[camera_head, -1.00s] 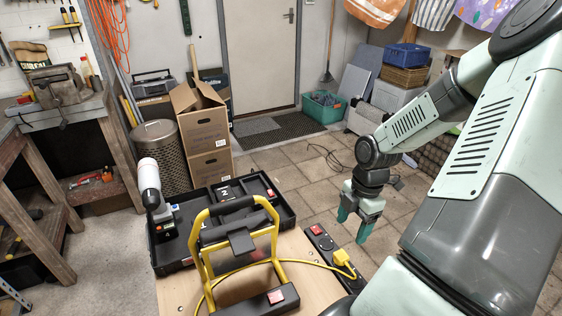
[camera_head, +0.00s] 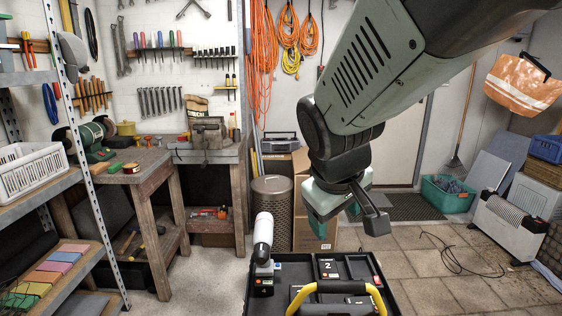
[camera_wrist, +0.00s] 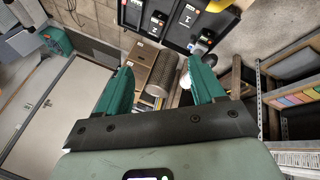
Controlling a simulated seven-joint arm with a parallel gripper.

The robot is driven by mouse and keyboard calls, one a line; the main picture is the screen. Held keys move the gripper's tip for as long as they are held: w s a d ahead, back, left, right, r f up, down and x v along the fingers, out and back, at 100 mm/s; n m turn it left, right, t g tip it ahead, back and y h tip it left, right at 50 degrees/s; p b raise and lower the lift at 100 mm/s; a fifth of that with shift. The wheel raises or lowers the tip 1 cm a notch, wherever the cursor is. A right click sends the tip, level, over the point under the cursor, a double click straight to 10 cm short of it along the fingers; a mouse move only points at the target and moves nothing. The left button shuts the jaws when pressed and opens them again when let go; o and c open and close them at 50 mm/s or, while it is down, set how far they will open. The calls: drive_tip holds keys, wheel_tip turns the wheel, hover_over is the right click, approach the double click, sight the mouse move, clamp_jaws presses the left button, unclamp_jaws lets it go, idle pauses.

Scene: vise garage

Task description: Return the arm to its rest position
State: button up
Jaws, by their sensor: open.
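My arm reaches in from the upper right of the head view, bent downward at the wrist. My gripper (camera_head: 335,220) hangs in the air in front of the cardboard boxes, beyond and above the black tray. Its teal fingers are partly hidden by the wrist. In the wrist view, the gripper (camera_wrist: 162,75) shows two teal fingers spread apart with nothing between them.
The black tray (camera_head: 377,279) holds a white-topped tool (camera_head: 263,238). The yellow-framed lamp (camera_head: 338,288) stands at the bottom edge. A workbench with a vise (camera_head: 208,132) and a shelf with a white basket (camera_head: 30,170) are left.

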drive_tip(key=s+a+r+m+t, duration=0.1)
drive_tip(key=s+a+r+m, duration=0.15)
drive_tip(key=s+r, duration=0.25)
drive_tip(key=s+d+m+g+y, duration=0.1)
drive_tip(key=s+d+m, duration=0.2)
drive_tip(key=s, duration=0.9)
drive_tip(key=shift+d+f+y, duration=0.3)
drive_tip(key=shift+d+y, duration=0.1)
drive_tip(key=shift+d, duration=0.15)
drive_tip(key=shift+o, duration=0.3)
